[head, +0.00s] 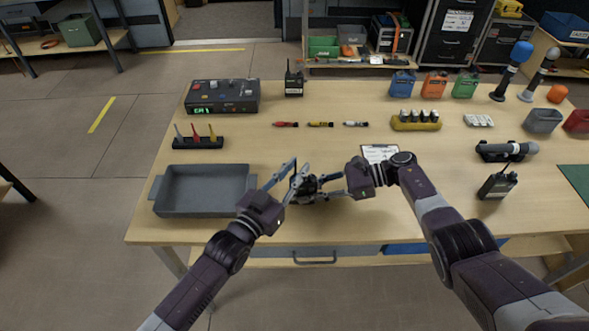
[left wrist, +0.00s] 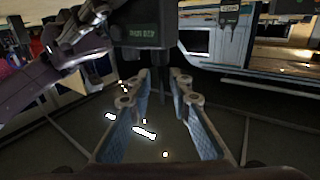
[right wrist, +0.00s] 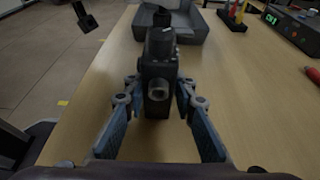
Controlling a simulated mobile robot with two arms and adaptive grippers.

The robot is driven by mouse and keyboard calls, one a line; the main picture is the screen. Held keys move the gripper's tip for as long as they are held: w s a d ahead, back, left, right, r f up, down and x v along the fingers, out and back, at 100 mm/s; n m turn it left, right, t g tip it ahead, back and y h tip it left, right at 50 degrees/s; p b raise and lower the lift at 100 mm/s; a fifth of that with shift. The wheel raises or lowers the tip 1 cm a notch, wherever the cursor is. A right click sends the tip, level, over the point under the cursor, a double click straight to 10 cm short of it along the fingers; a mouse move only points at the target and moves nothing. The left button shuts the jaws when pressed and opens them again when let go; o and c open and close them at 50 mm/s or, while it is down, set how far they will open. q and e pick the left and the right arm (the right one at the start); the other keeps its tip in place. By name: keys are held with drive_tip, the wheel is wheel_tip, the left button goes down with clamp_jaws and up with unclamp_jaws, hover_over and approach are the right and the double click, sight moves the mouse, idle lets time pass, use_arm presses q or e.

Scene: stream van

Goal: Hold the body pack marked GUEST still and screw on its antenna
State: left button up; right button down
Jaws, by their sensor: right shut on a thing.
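A black box-shaped pack with small upside-down lettering (left wrist: 143,32) shows in the left wrist view; I take it for the body pack but cannot read GUEST. My right gripper (head: 335,184) is shut on a black block with a round opening (right wrist: 157,90), held above the table near its front edge. My left gripper (head: 299,172) meets it from the left, fingers apart. In the left wrist view its fingers (left wrist: 162,92) reach just below the pack, with a thin dark rod close to the right finger. I cannot tell whether this rod is the antenna.
A grey tray (head: 167,206) stands left of the grippers. Behind it are a rack (head: 181,143) with three coloured pieces and a control box (head: 246,105). Other packs with antennas stand at the back (head: 293,83) and right (head: 496,186).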

use_arm(q)
drive_tip(key=shift+f+n+t+y, duration=0.1)
drive_tip(key=shift+n+t+y, duration=0.55)
drive_tip(key=shift+y, duration=0.5)
drive_tip(key=shift+n+t+y, duration=0.45)
drive_tip(key=shift+n+y, duration=0.4)
drive_tip(key=shift+y, duration=0.3)
drive_tip(key=shift+a, duration=0.1)
drive_tip(key=shift+c, duration=0.4)
clamp_jaws()
drive_tip(key=shift+m+g+h, duration=0.7)
drive_tip(key=shift+m+h, duration=0.4)
drive_tip(key=shift+h, duration=0.5)
drive_tip(key=shift+m+g+h, duration=0.8)
drive_tip(key=shift+m+h, duration=0.1)
drive_tip(key=shift+h, duration=0.4)
drive_tip(key=shift+s, duration=0.1)
